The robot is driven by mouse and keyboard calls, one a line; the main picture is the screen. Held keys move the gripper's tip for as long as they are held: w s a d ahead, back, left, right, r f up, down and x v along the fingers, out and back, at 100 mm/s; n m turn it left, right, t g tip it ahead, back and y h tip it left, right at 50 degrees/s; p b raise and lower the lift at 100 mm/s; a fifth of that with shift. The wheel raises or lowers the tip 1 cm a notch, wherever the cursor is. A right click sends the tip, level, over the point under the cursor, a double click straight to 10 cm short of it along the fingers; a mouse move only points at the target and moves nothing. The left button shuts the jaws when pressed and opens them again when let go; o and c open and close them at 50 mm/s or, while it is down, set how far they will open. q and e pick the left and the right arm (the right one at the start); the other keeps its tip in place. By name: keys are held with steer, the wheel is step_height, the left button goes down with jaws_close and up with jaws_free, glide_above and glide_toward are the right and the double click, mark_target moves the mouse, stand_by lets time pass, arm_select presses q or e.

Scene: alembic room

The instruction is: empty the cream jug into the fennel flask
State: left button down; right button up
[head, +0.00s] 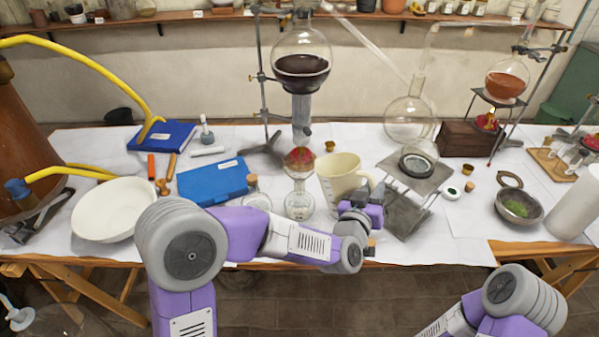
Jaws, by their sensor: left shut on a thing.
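The cream jug (338,176) stands out near the middle of the table, its open mouth up and leaning a little to the left. My left gripper (367,196) is at the jug's right side and shut on it, at the handle side; the fingers are partly hidden. I cannot tell whether the jug's base touches the table. A small clear round flask (299,206) is just left of the jug, with a glass funnel (300,160) with red contents above it. No label is readable, so I cannot tell surely that this is the fennel flask. My right gripper is out of view.
A clamp stand (262,95) holds a large flask of dark liquid (301,72) above the small flask. A grey metal stand (408,210) is close on the jug's right. A blue case (212,182) and a white bowl (113,209) lie to the left.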

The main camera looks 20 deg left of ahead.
arm_select(q)
steer(key=shift+d+f+m+b, duration=0.3)
steer(key=shift+f+m, duration=0.1)
steer(key=shift+f, duration=0.1)
steer(key=f+m+b, duration=0.2)
steer(key=b, duration=0.1)
steer(key=shift+s+d+f+t, duration=0.15)
steer(key=shift+s+f+t, duration=0.05)
steer(key=shift+f+t, duration=0.2)
steer(key=shift+f+m+b, duration=0.15)
steer(key=shift+m+b, duration=0.15)
steer(key=shift+m, duration=0.1)
stand_by(1.2)
